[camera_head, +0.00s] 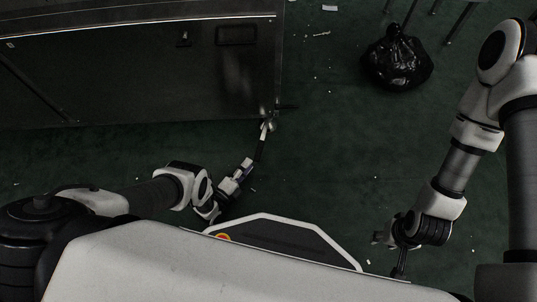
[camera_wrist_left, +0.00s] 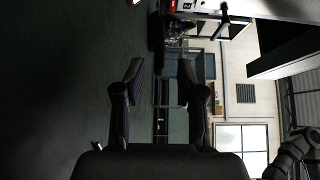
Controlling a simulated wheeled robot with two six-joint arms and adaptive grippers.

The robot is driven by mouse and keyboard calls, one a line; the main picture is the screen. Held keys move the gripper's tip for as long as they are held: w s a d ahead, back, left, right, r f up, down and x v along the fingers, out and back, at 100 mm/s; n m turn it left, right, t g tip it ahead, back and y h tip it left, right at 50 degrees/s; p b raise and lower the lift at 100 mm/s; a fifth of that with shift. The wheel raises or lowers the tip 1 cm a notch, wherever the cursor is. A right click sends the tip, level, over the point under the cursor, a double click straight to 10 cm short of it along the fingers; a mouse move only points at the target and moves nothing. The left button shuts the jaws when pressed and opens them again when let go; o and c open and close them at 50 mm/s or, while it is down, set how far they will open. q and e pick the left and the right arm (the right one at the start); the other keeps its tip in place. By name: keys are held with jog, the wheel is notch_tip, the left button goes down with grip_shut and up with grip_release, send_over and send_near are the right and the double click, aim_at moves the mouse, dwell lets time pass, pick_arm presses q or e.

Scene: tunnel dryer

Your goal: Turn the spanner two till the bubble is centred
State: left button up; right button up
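A steel cabinet-like machine (camera_head: 130,70) fills the upper left of the head view. At its lower right corner a small pale metal piece (camera_head: 265,130), perhaps a spanner or levelling foot, stands out near the floor. My left gripper (camera_head: 248,162) reaches up towards that corner. In the left wrist view its two fingers (camera_wrist_left: 160,72) stand apart, and I see nothing clearly gripped between them. My right gripper (camera_head: 401,266) hangs low at the right, partly hidden, far from the machine; its fingers are too small to read. I cannot make out a bubble level or which spanner is number two.
A black rubbish bag (camera_head: 396,60) lies on the dark green floor (camera_head: 335,150) at the upper right, beside thin metal legs. Small litter is scattered about. The left wrist view shows a bright window (camera_wrist_left: 243,140).

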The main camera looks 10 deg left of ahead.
aim_at(258, 151)
pick_arm(q)
jog(key=b+x, duration=0.2)
jog(key=x, duration=0.5)
jog(key=shift+w+f, duration=0.1)
jog(key=shift+w, duration=0.15)
grip_shut()
